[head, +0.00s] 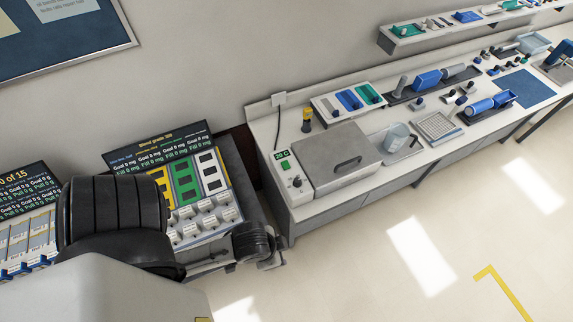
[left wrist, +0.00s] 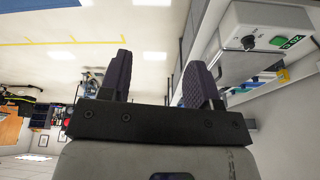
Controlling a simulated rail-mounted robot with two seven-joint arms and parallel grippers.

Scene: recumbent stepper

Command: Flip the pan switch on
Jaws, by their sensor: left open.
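The pan unit is a grey box with a flat metal lid (head: 338,160) and bar handle, at the near end of the long bench. Its white control panel (head: 291,176) faces left, with a green-lit display (head: 282,154) and a small dark knob or switch (head: 297,182); its setting is too small to read. In the left wrist view the white panel (left wrist: 265,25) shows at upper right with the display (left wrist: 287,42) and a dark knob (left wrist: 248,43). My left gripper (left wrist: 157,65) is open and empty, apart from the panel. In the head view the left arm's dark end (head: 258,245) is below and left of the panel.
A dispensing station (head: 185,185) with coloured panels and a screen stands left of the bench. A yellow-and-black item (head: 307,119), a tray of coloured blocks (head: 348,100) and a clear beaker (head: 397,136) stand near the pan unit. The floor (head: 400,240) in front is clear.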

